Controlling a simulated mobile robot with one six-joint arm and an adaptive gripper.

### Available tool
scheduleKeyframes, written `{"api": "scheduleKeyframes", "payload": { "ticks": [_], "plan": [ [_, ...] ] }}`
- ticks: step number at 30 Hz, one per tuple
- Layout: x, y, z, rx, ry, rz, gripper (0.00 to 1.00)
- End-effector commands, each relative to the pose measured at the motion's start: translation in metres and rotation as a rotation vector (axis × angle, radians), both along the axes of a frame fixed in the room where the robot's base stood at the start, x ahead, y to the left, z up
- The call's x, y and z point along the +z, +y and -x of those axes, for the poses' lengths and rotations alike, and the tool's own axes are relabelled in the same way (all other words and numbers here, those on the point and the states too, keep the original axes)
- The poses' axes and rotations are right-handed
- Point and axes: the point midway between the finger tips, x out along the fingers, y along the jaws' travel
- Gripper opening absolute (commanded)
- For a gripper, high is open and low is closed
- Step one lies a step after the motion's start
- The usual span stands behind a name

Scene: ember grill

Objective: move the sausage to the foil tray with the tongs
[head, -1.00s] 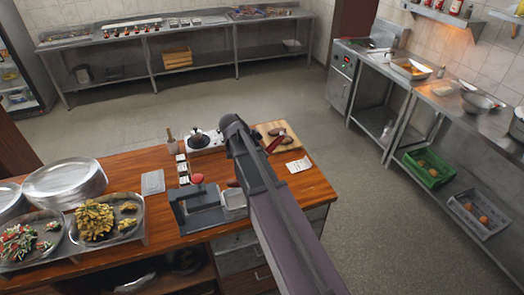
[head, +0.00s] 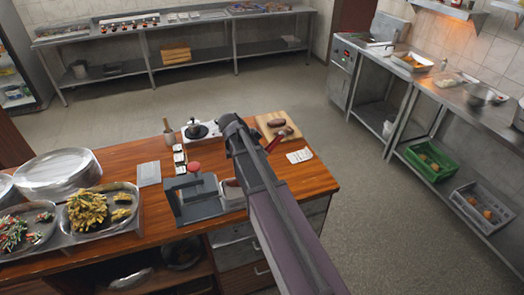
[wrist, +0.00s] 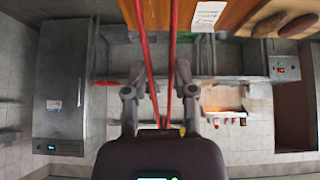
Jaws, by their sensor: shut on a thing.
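My gripper (wrist: 156,85) is shut on the red tongs (wrist: 147,60), whose two arms run up out of the top of the wrist view. A red part of the tongs (head: 273,144) also shows beside my wrist in the head view. Two brown sausages lie on the wooden board (head: 264,119) at the counter's far right: one sausage (head: 276,122) and another (head: 287,131). A sausage also shows in the wrist view (wrist: 298,26). The small silver foil tray (head: 234,203) is left of my arm, partly hidden; something brown there is unclear. The tongs' tips are hidden.
A grey device with a red knob (head: 194,167) stands left of the tray. A burner (head: 196,130) is behind it. A white paper (head: 299,156) lies right of my arm. Food platters (head: 150,226) and stacked plates fill the counter's left. Open floor lies beyond.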

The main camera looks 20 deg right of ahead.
Motion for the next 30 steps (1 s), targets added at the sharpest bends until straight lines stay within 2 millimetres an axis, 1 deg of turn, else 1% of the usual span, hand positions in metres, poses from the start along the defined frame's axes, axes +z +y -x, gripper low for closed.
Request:
{"api": "scheduleKeyframes", "payload": {
  "ticks": [1,9,15,26,27,28,30],
  "plan": [
    [-0.009,0.0,0.0,0.0,0.0,0.0,0.0],
    [-0.027,0.0,0.0,0.0,0.0,0.0,0.0],
    [-0.032,0.001,0.0,0.001,0.001,0.0,0.0],
    [-0.032,0.001,0.0,0.001,0.0,0.0,0.0],
    [-0.032,0.001,0.0,0.001,0.0,0.0,0.43],
    [-0.032,0.001,0.0,0.001,0.0,0.0,0.47],
    [-0.032,0.001,0.0,0.001,0.0,0.0,0.47]
  ]
}}
